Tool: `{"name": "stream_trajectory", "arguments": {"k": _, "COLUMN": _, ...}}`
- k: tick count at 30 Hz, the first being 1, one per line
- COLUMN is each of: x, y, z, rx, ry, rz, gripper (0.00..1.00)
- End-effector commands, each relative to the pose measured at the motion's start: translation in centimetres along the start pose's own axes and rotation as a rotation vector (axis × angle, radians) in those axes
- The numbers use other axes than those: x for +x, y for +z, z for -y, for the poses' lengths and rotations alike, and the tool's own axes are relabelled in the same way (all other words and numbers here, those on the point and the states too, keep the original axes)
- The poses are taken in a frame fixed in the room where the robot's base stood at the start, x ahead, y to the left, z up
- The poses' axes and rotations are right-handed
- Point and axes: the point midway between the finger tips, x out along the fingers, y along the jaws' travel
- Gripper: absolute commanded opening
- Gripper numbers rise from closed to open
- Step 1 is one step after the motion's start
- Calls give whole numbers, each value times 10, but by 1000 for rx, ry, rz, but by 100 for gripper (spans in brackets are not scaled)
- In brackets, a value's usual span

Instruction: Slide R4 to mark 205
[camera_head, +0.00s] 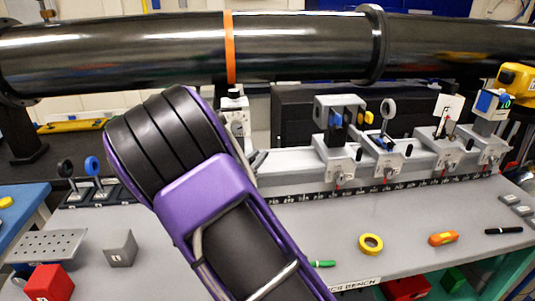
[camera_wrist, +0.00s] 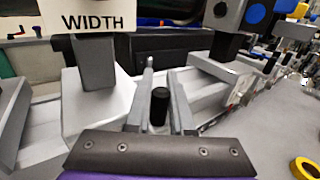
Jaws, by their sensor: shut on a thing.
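In the wrist view my gripper (camera_wrist: 163,88) has its two grey fingers on either side of an upright black knob (camera_wrist: 159,107). It is shut on this knob. Just left of the knob is a pale grey rail carrier (camera_wrist: 100,105) with a post and a plate reading WIDTH. I cannot read a rider label, so I cannot tell whether this is R4. In the head view my purple and black arm hides the gripper and part of the rail.
Several other carriers stand to the right on the rail, including one with a lens ring (camera_head: 388,108) and one with a white card (camera_head: 448,112). A black beam pipe (camera_head: 300,45) crosses above. Yellow tape (camera_head: 370,243) and an orange tool (camera_head: 443,238) lie on the bench.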

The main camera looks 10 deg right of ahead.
Motion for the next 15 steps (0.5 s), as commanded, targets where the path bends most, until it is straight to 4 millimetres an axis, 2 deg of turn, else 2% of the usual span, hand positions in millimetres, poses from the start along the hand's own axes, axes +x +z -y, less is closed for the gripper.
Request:
{"name": "stream_trajectory", "arguments": {"k": 5, "x": 0, "y": -1, "z": 0, "rx": 0, "ry": 1, "rz": -1, "gripper": 0}}
{"name": "stream_trajectory", "arguments": {"k": 6, "x": 0, "y": -1, "z": 0, "rx": 0, "ry": 1, "rz": -1, "gripper": 26}}
{"name": "stream_trajectory", "arguments": {"k": 10, "x": 0, "y": 0, "z": 0, "rx": 0, "ry": 0, "rz": -1, "gripper": 50}}
{"name": "stream_trajectory", "arguments": {"k": 15, "x": 0, "y": 0, "z": 1, "rx": 0, "ry": -1, "rz": 0, "gripper": 50}}
